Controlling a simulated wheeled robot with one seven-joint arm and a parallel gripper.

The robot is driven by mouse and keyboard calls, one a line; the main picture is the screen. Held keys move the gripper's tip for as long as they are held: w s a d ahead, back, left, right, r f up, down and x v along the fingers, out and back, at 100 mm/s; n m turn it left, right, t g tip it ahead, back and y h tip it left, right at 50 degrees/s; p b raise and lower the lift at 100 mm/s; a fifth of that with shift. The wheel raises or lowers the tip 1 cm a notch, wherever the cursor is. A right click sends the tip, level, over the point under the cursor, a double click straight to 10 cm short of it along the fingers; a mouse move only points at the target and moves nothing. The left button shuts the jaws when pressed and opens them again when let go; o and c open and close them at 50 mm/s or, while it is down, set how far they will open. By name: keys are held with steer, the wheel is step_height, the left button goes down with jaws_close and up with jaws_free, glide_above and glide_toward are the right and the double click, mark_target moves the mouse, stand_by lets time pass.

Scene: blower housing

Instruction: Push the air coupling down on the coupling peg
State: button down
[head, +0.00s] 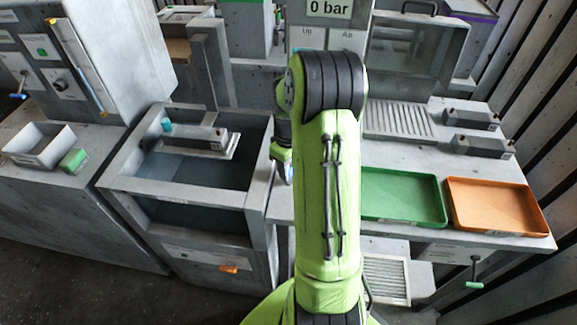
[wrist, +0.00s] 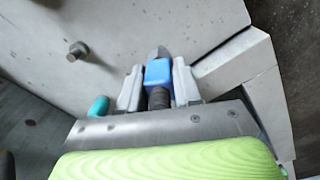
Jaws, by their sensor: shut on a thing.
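My gripper (wrist: 158,70) has its two grey fingers on either side of a blue block with a dark ribbed part below it, which looks like the air coupling (wrist: 158,73). It is shut on this coupling. A small grey tip shows just beyond the blue block; I cannot tell whether it belongs to the coupling or is a peg. A short dark round stub (wrist: 77,51), perhaps the coupling peg, stands on the grey surface to the upper left, apart from the coupling. In the head view my arm hides most of the gripper, and a little blue shows beside it.
A teal cylinder (wrist: 98,107) lies left of my fingers. A grey open tank (head: 187,187) stands left of my arm. A green tray (head: 405,221) and an orange tray (head: 500,229) lie on the bench to the right.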

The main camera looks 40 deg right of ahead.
steer(key=shift+f, duration=0.15)
steer(key=c, duration=0.7)
jaws_free()
step_height(320, 180, up, 16)
steer(key=p, duration=0.3)
